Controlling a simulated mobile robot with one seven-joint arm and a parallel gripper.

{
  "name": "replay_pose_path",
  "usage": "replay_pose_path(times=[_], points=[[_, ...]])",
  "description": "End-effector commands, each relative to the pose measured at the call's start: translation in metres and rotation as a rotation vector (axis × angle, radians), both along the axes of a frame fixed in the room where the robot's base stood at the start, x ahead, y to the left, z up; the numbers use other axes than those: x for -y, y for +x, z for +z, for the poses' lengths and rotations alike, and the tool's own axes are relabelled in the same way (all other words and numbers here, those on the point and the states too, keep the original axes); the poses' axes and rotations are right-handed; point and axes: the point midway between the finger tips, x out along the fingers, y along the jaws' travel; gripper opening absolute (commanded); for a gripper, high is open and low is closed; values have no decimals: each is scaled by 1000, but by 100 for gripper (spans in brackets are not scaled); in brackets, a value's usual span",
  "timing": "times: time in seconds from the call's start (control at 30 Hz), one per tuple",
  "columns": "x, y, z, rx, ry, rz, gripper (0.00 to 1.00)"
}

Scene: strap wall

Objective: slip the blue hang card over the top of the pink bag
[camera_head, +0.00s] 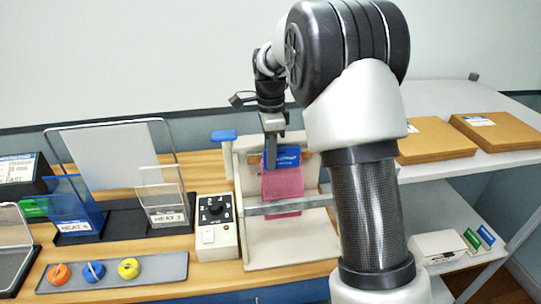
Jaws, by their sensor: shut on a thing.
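The blue hang card (288,155) is upright at the top edge of the pink bag (283,182), with white print along its top. My gripper (271,150) points down and is shut on the card near its left end; one dark finger shows in front of it. The pink bag hangs upright in a cream stand (245,190), and its lower part passes behind a grey crossbar (290,206). The card's lower edge meets or overlaps the bag's top; I cannot tell whether the card is around it or only in front.
Further left are a blue holder (75,215) and a tray of coloured knobs (110,272). Brown boxes (436,139) lie on the right shelf.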

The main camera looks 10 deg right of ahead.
Motion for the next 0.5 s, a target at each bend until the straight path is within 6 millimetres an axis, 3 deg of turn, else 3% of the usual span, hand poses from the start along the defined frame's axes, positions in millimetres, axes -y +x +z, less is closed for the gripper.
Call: replay_pose_path(times=[0.27,0.3,0.4,0.5], points=[[0,0,-4,0,0,0,0],[0,0,-4,0,0,0,19],[0,0,-4,1,0,0,36],[0,1,-3,4,0,0,37]])
